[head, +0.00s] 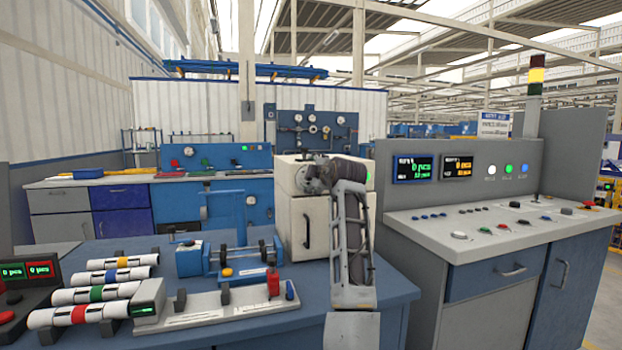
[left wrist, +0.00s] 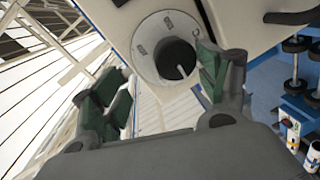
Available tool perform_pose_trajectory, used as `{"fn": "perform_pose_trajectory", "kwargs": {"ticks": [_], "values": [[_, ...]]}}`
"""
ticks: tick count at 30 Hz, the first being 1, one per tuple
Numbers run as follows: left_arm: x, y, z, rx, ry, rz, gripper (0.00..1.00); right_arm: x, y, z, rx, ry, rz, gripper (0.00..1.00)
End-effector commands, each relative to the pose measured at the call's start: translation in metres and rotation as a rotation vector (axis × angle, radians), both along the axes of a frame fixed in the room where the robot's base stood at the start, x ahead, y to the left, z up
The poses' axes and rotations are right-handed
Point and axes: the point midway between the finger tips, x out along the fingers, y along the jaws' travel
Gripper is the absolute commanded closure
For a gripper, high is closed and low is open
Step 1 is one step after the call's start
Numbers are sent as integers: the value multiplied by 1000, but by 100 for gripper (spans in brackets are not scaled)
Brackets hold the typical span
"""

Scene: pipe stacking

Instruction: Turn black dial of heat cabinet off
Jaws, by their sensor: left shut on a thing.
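The heat cabinet (head: 297,235) is a cream box with a dark handle on the blue table in the head view. Its black dial (left wrist: 177,56) shows in the left wrist view, with a white mark on it and a pale, marked ring (left wrist: 146,38) around it. In the head view the dial is hidden by my left gripper (head: 312,178), which is at the upper front of the cabinet. My right gripper is in neither view.
A blue fixture (head: 225,258), striped pipes (head: 95,293) and a grey holder plate (head: 215,305) lie on the table left of the cabinet. A grey control console (head: 470,215) with displays and buttons stands close on the right. The table's front left is crowded.

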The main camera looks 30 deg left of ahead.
Motion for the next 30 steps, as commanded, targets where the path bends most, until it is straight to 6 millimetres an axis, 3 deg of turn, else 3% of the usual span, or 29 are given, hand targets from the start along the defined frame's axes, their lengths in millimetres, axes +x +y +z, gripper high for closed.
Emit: {"fn": "perform_pose_trajectory", "kwargs": {"ticks": [1, 30], "values": [[-4, -12, 22, 21, -36, -14, 41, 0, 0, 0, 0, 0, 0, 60], [-29, -39, 12, 16, -19, -9, 41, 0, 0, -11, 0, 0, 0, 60]]}}
